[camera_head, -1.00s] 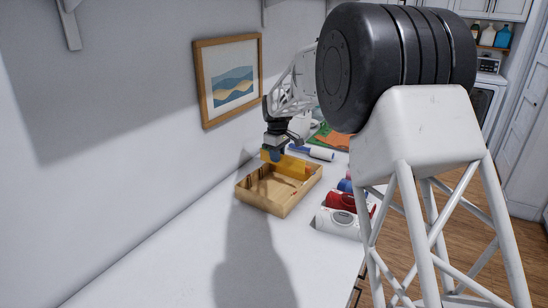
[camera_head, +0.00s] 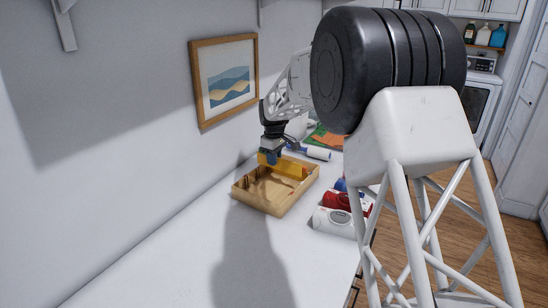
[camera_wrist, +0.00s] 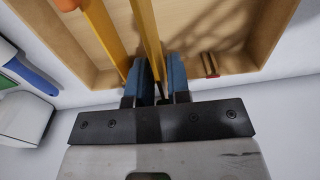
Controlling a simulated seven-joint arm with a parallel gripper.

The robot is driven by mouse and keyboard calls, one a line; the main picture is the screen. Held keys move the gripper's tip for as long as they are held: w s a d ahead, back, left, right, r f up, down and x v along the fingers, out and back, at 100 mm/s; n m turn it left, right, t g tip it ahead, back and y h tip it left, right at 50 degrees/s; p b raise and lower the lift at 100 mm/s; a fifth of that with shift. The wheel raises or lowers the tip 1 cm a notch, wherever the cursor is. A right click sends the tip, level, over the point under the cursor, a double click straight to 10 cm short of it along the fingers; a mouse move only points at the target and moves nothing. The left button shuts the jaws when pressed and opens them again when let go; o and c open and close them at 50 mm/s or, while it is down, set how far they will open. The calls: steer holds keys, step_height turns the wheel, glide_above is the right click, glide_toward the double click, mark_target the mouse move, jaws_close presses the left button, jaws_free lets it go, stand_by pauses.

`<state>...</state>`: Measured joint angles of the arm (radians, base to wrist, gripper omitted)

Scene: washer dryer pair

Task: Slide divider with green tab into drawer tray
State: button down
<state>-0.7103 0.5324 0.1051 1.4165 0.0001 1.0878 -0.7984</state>
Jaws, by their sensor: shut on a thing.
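A light wooden tray (camera_head: 257,204) sits on the white counter, and its inside also shows in the wrist view (camera_wrist: 262,22). My gripper (camera_head: 271,157) is over the tray's far end. In the wrist view its blue fingertips (camera_wrist: 156,80) are shut on a thin yellow divider (camera_wrist: 151,38). The held divider reaches over or into the tray; whether it sits in a slot is unclear. No green tab shows on it. A second yellow divider (camera_wrist: 106,30) with an orange tab (camera_wrist: 67,4) stands beside it to the left.
A small red mark (camera_wrist: 210,66) is on the tray wall right of the fingers. Red (camera_head: 345,202) and white (camera_head: 335,221) rolled items lie right of the tray. A white-and-blue roll (camera_head: 316,153) lies behind it. The wall is close on the left; the front counter is clear.

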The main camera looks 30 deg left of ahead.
steer(key=shift+f, duration=3.3)
steer(key=shift+f, duration=0.15)
steer(key=c, duration=1)
jaws_free()
steer(key=shift+r, duration=0.2)
steer(key=shift+r, duration=3.35)
